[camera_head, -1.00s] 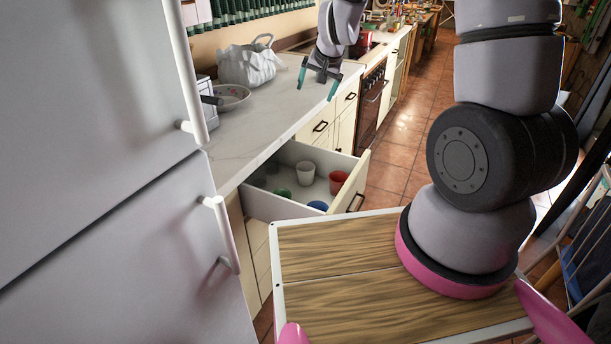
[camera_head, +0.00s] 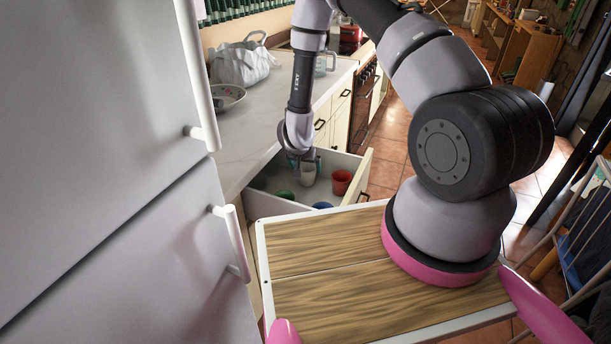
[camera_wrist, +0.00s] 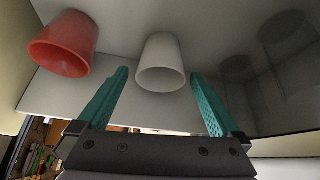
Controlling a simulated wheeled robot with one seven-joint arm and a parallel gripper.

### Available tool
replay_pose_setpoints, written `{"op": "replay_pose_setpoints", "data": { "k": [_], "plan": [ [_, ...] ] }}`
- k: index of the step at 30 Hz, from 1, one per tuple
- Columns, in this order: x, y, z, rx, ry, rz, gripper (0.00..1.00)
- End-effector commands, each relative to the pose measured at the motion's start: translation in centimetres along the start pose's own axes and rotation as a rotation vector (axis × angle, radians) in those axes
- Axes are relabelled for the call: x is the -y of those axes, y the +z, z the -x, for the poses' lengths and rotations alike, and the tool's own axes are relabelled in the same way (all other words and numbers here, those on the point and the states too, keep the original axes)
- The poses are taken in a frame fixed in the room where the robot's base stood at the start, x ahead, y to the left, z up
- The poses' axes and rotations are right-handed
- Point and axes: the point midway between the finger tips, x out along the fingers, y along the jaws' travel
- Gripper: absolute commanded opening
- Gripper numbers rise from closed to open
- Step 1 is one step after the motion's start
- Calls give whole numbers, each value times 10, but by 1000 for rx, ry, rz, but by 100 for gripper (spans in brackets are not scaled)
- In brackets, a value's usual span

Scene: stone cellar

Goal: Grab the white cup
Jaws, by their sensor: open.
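The white cup (camera_head: 308,173) stands in the open drawer (camera_head: 365,172), left of a red cup (camera_head: 341,181). In the wrist view the white cup (camera_wrist: 162,64) is near the centre, with the red cup (camera_wrist: 64,44) to its left. My gripper (camera_head: 302,158) is at the drawer, right at the white cup in the head view. In the wrist view its two green fingers (camera_wrist: 160,100) are open, one to each side of the white cup's lower picture edge. The cup's rim faces the camera. I cannot tell whether a finger touches it.
A green cup (camera_head: 284,195) and a blue cup (camera_head: 322,205) are also in the drawer. The counter (camera_head: 235,140) above holds a white bag (camera_head: 240,63) and a bowl (camera_head: 227,96). A fridge (camera_head: 100,100) stands close on the left.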

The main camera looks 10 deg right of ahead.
Motion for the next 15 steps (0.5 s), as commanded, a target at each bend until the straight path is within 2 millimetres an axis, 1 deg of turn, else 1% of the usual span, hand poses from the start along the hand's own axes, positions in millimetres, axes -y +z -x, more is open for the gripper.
{"op": "replay_pose_setpoints", "data": {
  "k": [1,5,12,15],
  "plan": [
    [0,0,-5,1,1,0,100],
    [0,0,-14,0,0,-1,100],
    [2,0,-48,2,1,-2,100],
    [3,0,-58,1,0,-2,100]
  ]
}}
